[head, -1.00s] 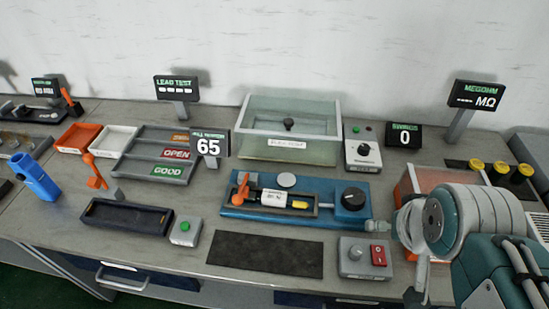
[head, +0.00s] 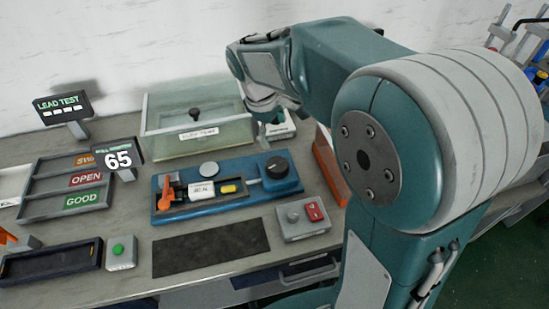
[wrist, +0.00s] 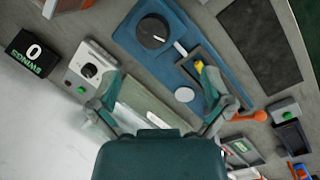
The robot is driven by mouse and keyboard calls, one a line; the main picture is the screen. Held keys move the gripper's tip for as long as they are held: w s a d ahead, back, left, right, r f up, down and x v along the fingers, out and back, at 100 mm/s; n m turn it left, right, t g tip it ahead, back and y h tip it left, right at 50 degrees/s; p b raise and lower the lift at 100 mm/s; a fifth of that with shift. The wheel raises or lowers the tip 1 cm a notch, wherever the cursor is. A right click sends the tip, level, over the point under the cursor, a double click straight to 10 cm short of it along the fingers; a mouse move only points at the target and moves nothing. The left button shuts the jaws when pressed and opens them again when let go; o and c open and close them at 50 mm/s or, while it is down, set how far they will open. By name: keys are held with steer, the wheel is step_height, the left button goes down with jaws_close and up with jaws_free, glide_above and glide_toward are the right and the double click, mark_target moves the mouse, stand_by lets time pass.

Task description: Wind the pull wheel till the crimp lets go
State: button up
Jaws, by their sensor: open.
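The pull wheel, a black round knob (head: 277,168), sits at the right end of the blue fixture (head: 172,214). The wheel also shows in the wrist view (wrist: 152,32), beyond my fingertips. In the fixture's slot lie a white labelled piece (head: 200,191) and a yellow piece (head: 229,188), with an orange lever (head: 166,193) at the left end. Whether the crimp holds is too small to tell. The pull display (head: 118,160) reads 65. My gripper (head: 268,118) is open and empty, above and behind the wheel, apart from it; its spread fingers show in the wrist view (wrist: 160,88).
A clear lidded tank (head: 195,145) stands behind the fixture. A grey box with a red switch (head: 315,211) is at front right, and an orange-walled bin (head: 330,165) right of the fixture. A dark mat (head: 210,248) lies clear in front. A SWINGS display (wrist: 33,52) reads 0.

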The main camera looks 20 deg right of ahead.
mark_target(276, 163)
steer(key=w+a+f+n+g+h, duration=0.1)
steer(key=w+a+f+n+g, duration=0.1)
steer(key=w+f+n, duration=0.35)
steer(key=shift+m+h, duration=0.3)
steer(key=shift+m, duration=0.55)
steer(key=x, duration=0.8)
steer(key=w+x, duration=0.1)
steer(key=x, duration=0.3)
steer(key=shift+a+f, duration=0.25)
steer(key=shift+f, duration=0.15)
steer(key=c, duration=0.8)
